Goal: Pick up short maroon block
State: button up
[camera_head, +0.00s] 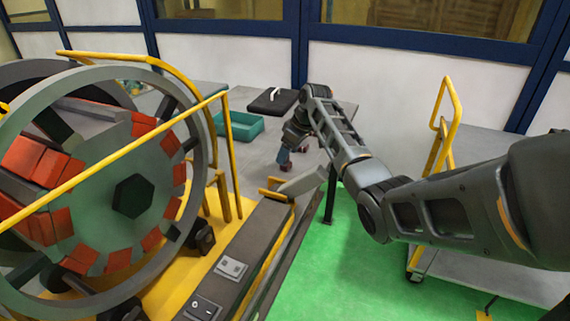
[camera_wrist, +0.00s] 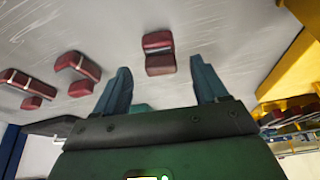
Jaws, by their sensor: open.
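A short maroon block (camera_wrist: 159,53) with a pale band across its middle lies on the grey table in the wrist view. My gripper (camera_wrist: 162,84) is open, with its two blue-grey fingers apart. The block shows just beyond the fingertips, roughly centred in the gap, and neither finger appears to touch it. In the head view my gripper (camera_head: 293,152) is low over the table, and a small dark red piece (camera_head: 283,168) shows beside it. My arm hides part of that area.
Two longer maroon pieces (camera_wrist: 80,68) (camera_wrist: 26,82) lie to the left in the wrist view. A yellow structure (camera_wrist: 290,68) is at the right. In the head view, a teal bin (camera_head: 240,126) and a black case (camera_head: 272,101) stand on the table behind my gripper.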

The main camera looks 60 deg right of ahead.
aim_at(286, 163)
jog(key=shift+x, duration=1.45)
jog(key=shift+c, duration=0.2)
grip_shut()
